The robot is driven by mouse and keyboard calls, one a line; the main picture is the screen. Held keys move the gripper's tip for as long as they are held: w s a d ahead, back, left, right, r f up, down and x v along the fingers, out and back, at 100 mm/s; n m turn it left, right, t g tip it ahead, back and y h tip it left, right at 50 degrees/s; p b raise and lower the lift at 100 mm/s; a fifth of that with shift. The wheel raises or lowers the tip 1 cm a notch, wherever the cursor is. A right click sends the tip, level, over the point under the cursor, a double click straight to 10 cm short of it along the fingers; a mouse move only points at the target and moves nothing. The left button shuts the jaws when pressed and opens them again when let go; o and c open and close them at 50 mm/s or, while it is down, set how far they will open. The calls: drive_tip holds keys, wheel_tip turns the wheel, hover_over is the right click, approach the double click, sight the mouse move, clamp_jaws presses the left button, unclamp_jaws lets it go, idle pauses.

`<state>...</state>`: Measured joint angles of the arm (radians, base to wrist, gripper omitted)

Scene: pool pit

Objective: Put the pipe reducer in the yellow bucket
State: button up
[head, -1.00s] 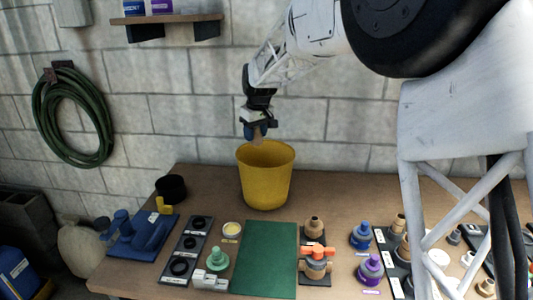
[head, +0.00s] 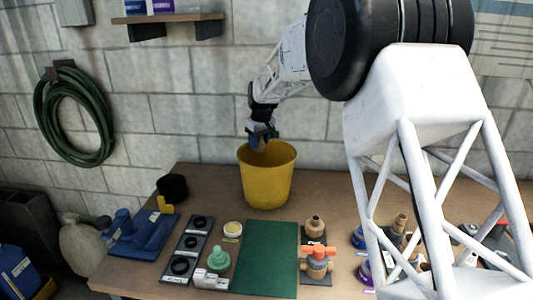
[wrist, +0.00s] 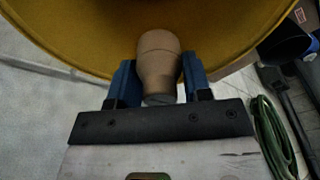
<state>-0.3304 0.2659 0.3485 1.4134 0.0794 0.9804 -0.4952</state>
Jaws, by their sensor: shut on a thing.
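The yellow bucket (head: 266,182) stands upright on the wooden bench against the block wall. My gripper (head: 261,140) is at its back left rim, pointing down toward the opening. In the wrist view, my gripper (wrist: 158,82) has its two blue fingers shut on the tan pipe reducer (wrist: 158,52), one finger on each side. The curved yellow bucket wall (wrist: 85,40) fills the picture behind the reducer. In the head view the reducer cannot be made out; the fingers and the bucket rim seem to hide it.
A green mat (head: 266,262) lies in front of the bucket. Around it are a tan-and-orange valve (head: 317,262), a tray of black rings (head: 186,248), a green fitting (head: 218,259) and a black cup (head: 172,187). A shelf (head: 168,18) is above left.

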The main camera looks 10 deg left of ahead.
drive_tip(key=shift+f, duration=0.15)
wheel_tip(320, 180, down, 13)
drive_tip(key=shift+r, duration=0.1)
idle(0.8)
drive_tip(key=shift+f, duration=2.55)
drive_tip(key=shift+f, duration=0.15)
drive_tip(key=o, duration=1)
drive_tip(key=shift+o, duration=0.2)
